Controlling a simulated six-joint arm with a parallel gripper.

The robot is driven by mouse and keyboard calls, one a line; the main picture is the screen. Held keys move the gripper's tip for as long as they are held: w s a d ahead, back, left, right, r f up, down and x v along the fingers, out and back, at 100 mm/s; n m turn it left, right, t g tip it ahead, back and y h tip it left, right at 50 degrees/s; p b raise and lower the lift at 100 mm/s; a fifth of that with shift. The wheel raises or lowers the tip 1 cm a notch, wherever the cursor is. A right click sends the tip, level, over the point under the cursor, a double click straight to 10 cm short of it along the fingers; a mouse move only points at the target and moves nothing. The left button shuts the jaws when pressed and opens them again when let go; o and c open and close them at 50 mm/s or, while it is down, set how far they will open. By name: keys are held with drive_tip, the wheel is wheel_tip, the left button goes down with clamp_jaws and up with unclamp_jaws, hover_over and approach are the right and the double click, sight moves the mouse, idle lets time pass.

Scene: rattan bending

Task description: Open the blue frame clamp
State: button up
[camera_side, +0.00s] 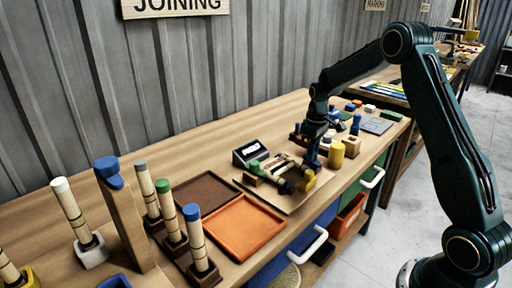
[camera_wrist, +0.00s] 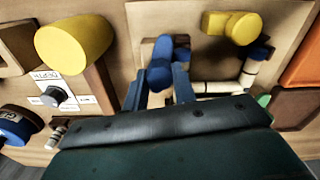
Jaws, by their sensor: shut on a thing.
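The blue frame clamp (camera_wrist: 162,52) shows in the wrist view at the top middle, as a blue lever with a rounded end. My gripper (camera_wrist: 158,80) has its two blue-grey fingers on either side of this lever and is shut on it. The wrist housing hides the lower part of the view. In the side view my gripper (camera_side: 312,160) reaches down to the work board (camera_side: 292,206), just left of a yellow cylinder. The clamp cannot be told apart from my dark fingers there. Whether the clamp is open or closed cannot be told.
A yellow cylinder (camera_side: 336,155) stands close to my gripper. A yellow clamp (camera_wrist: 243,27) and rattan pieces (camera_wrist: 215,87) lie to its right in the wrist view. An orange tray (camera_side: 234,228) and a brown tray (camera_side: 203,193) lie left in the side view. A display box (camera_side: 250,152) stands behind.

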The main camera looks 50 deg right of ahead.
drive_tip(key=shift+r+n, duration=0.1)
drive_tip(key=shift+n, duration=1)
drive_tip(key=o, duration=1)
wheel_tip(320, 180, up, 14)
drive_tip(key=shift+a, duration=0.1)
